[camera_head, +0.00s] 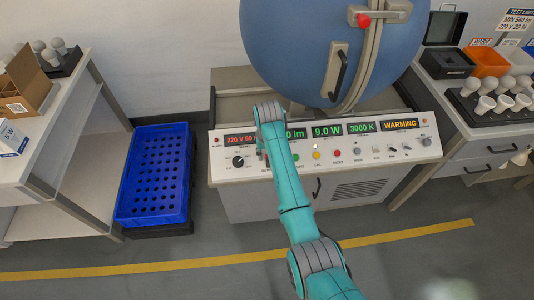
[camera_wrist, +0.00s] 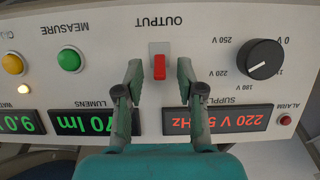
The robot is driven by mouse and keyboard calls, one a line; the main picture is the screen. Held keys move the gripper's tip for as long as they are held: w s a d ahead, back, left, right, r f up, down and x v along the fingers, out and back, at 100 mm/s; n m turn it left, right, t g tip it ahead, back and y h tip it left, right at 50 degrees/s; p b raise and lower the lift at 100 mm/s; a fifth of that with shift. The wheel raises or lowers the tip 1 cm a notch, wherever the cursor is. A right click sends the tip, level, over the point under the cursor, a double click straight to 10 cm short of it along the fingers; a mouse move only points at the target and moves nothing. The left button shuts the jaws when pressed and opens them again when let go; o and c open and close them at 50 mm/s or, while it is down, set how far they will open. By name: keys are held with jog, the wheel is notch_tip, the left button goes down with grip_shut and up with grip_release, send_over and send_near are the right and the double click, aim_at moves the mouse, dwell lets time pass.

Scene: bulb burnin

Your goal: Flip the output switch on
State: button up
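The output switch (camera_wrist: 159,67) is a small red rocker on a pale plate, beside the upside-down OUTPUT label in the wrist view. I cannot tell which way the rocker is set. My gripper (camera_wrist: 160,66) is open, with one finger on each side of the switch and a visible gap to it on both sides. Nothing is held. I cannot tell how far the fingertips are from the panel face. In the head view my arm covers the switch and my gripper. The control panel (camera_head: 218,165) stands below the large blue sphere (camera_head: 293,40).
The black supply knob (camera_wrist: 264,59) and green measure button (camera_wrist: 70,60) flank the switch in the wrist view. Lit displays include WARMING (camera_head: 399,124). A blue crate (camera_head: 155,175) stands on the floor at left. Benches with bulbs stand on both sides.

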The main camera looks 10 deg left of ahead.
notch_tip(320, 180, up, 12)
jog(key=s, duration=0.1)
jog(key=shift+s+d, duration=0.2)
dwell(0.4)
dwell(0.4)
